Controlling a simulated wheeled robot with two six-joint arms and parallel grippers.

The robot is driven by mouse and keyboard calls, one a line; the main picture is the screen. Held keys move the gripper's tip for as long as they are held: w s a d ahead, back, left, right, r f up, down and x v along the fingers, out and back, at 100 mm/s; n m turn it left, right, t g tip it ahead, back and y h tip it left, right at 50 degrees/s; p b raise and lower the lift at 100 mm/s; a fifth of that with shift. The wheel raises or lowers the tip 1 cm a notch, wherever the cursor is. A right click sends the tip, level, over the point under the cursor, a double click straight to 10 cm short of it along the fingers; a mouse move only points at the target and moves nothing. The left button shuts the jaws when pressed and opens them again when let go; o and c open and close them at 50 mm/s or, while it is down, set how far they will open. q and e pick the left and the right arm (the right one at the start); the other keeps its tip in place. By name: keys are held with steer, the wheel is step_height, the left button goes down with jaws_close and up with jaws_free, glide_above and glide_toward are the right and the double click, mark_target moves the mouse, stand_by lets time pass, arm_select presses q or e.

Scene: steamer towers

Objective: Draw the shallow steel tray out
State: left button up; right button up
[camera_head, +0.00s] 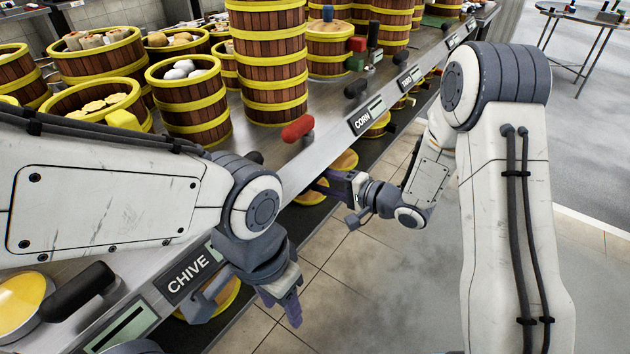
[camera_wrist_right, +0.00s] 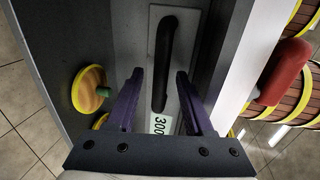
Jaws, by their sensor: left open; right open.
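In the right wrist view, a long black bar handle (camera_wrist_right: 164,50) stands on a pale plate (camera_wrist_right: 190,28) set in a grey front. A label beginning "300" (camera_wrist_right: 160,124) is beside it. My right gripper (camera_wrist_right: 159,77) is open, with its purple fingers on either side of the handle; contact cannot be told. The right gripper also shows in the head view (camera_head: 326,186), at the counter's front edge. No steel tray is plainly seen; whether this handle belongs to it cannot be told. My left gripper (camera_head: 281,303) is open and empty, pointing down before the CHIVE label (camera_head: 188,274).
Yellow-banded steamer towers (camera_head: 270,60) and filled baskets (camera_head: 186,95) crowd the counter. A red-handled piece (camera_head: 298,128) lies near its edge beside the CORN label (camera_head: 362,122). Round yellow-rimmed items sit below the counter. The tiled floor (camera_head: 365,290) in front is clear.

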steer(key=shift+w+a+f, duration=0.1)
steer(key=shift+w+a, duration=0.25)
steer(key=shift+a, duration=0.2)
jaws_close()
stand_by(1.1)
